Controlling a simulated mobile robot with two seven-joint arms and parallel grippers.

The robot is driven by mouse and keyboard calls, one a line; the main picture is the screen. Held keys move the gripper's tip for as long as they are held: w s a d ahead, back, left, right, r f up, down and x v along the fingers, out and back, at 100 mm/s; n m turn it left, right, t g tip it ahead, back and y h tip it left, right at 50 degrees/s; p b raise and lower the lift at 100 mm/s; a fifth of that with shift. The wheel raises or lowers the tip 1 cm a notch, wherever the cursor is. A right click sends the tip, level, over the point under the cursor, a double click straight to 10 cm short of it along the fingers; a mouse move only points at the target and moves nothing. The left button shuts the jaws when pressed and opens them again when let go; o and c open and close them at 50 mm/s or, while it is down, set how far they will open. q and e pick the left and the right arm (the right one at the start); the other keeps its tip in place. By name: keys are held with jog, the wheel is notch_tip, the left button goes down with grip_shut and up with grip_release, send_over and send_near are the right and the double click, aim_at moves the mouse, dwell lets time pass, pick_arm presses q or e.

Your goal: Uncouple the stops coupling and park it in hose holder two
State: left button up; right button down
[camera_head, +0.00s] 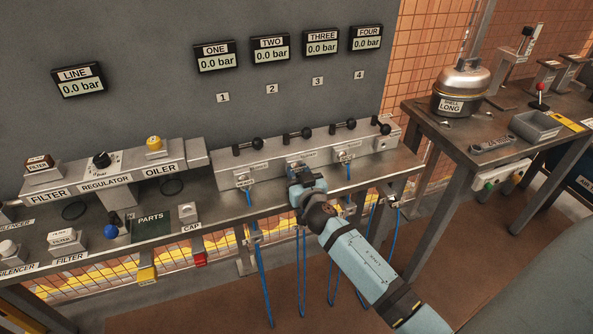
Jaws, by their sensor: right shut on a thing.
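The grey manifold (315,150) lies along the back of the bench, with several black-handled valves on top and small labels too small to read. My right gripper (295,170) is at the manifold's second outlet from the left, shut on a coupling there that its jaws mostly hide. I cannot tell whether that coupling is still joined to the outlet. Another coupling (245,184) sits at the first outlet and one more (343,158) at the third, each with a blue hose. Hose holders (256,237) line the bench's front edge; their numbers are not readable. My left gripper is not in view.
Blue hoses (263,285) hang below the bench edge near my right arm. Regulator and oiler blocks (108,180) stand at the left. Gauges reading 0.0 bar (271,50) hang on the wall. A second table (470,150) with a kettle-shaped vessel (462,88) stands right.

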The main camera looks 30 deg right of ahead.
jog(key=shift+s, duration=0.1)
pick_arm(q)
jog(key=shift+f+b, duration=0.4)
pick_arm(e)
jog(key=shift+v, duration=2.9)
